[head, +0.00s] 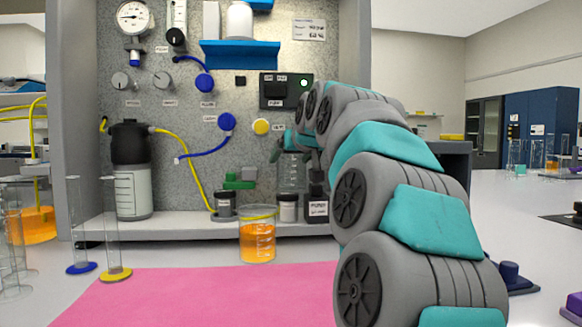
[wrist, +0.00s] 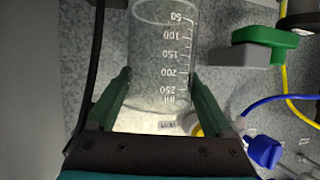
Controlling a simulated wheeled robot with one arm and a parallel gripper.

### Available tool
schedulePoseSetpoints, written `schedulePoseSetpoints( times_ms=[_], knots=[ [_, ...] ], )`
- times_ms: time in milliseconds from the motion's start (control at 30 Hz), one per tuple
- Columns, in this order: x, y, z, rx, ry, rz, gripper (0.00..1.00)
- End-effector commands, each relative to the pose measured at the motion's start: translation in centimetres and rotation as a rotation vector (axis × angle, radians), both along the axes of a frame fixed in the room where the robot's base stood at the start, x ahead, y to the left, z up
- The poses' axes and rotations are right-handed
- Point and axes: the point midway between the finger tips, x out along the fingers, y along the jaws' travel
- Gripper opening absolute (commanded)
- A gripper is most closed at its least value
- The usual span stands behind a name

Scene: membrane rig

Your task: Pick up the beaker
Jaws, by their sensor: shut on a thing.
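A clear, empty-looking glass beaker (wrist: 162,62) with white graduation marks fills the space between my jaws in the wrist view. In the head view this beaker (head: 291,172) is upright in front of the speckled panel, just above a white-labelled jar. My gripper (wrist: 160,74) is shut on it, one finger against each side. In the head view my gripper (head: 293,143) is small and partly hidden by my arm. A second beaker with orange liquid (head: 257,243) stands on the bench, apart from my gripper.
A dark-lidded jar (head: 224,206) and a labelled jar (head: 288,208) stand on the panel's ledge. A green valve (head: 239,181) and blue tubing are on the panel to the left. Glass cylinders (head: 115,235) stand at left. The pink mat (head: 200,295) is clear.

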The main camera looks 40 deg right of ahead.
Motion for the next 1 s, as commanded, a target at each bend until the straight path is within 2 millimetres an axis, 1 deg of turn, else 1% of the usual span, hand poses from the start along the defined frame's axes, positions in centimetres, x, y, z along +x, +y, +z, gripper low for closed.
schedulePoseSetpoints(
  times_ms=[33,100,333,367,567,667,800,1000],
  knots=[
    [0.0,0.0,1.9,-0.002,-0.003,-0.001,0.29],
    [0.0,0.0,3.2,-0.002,-0.004,0.0,0.29],
    [0.0,0.0,6.7,-0.002,-0.004,0.0,0.29],
    [-0.6,0.3,5.9,-0.002,-0.004,0.0,0.29],
    [-3.2,2.0,5.4,0.001,-0.001,0.001,0.29],
    [-5.2,3.1,5.5,-0.002,-0.004,0.0,0.29],
    [-8.5,5.1,5.6,-0.004,-0.007,-0.001,0.29],
    [-12.6,7.8,5.5,-0.002,-0.002,0.0,0.29]
  ],
)
